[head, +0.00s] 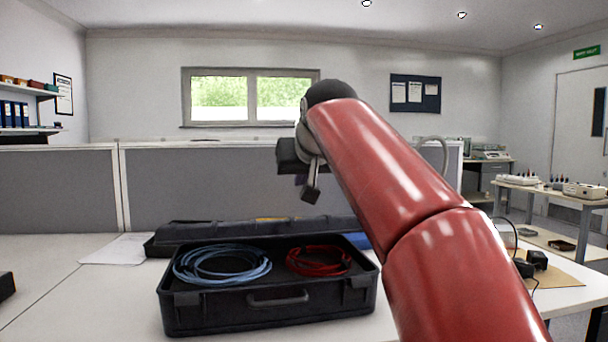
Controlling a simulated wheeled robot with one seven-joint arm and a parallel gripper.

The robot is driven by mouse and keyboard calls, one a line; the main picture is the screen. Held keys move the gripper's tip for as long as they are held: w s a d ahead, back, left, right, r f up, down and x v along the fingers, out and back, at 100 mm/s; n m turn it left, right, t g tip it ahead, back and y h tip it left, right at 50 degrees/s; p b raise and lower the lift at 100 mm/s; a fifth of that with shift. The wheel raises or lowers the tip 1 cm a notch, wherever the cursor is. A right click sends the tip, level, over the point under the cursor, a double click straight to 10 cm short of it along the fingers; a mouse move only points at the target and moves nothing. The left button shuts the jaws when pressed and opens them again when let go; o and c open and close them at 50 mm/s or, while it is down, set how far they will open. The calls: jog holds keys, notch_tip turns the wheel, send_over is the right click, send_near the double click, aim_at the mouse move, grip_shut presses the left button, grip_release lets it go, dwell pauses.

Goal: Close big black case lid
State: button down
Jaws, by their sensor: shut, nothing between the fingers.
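The big black case (225,318) stands on the white table with its handle facing me. Its lid (190,233) is open and lies back behind the case body, low and almost flat. A coiled blue cable (222,265) lies inside at the left and a coiled red cable (318,260) inside at the right. My gripper (311,190) is shut and empty. It appears above the case's right half and the lid in the picture, apart from both. My red arm comes from the lower right and hides what is behind it, to the right of the case.
Grey partition panels (218,185) stand behind the table. White paper (113,250) lies left of the lid, and a dark object (6,285) sits at the left edge. A black adapter (537,259) with a cord lies at the right. The table left of the case is mostly clear.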

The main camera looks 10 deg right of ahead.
send_over(299, 235)
jog(key=w, duration=0.1)
notch_tip(299, 235, down, 3)
jog(key=shift+w+f, duration=0.1)
jog(key=shift+f, duration=0.05)
jog(key=shift+s+f+b, duration=0.3)
jog(key=shift+f+b, duration=0.1)
jog(key=shift+f, duration=0.2)
jog(key=shift+s+f+b, duration=0.3)
jog(key=shift+f+b, duration=0.05)
jog(key=shift+f, duration=0.2)
jog(key=shift+s+f, duration=0.15)
jog(key=shift+f, duration=0.5)
jog(key=shift+t, duration=0.7)
jog(key=s+f+b, duration=0.1)
jog(key=f+b, duration=0.2)
jog(key=b, duration=0.1)
jog(key=s+f+b, duration=0.1)
jog(key=f+b, duration=0.2)
jog(key=b, duration=0.1)
jog(key=s+f+b, duration=0.1)
jog(key=f+b, duration=0.2)
jog(key=b, duration=0.1)
jog(key=shift+s+f, duration=0.2)
jog(key=shift+s, duration=0.05)
jog(key=shift+s+f+b, duration=0.2)
jog(key=shift+f+b, duration=0.2)
jog(key=shift+f, duration=0.05)
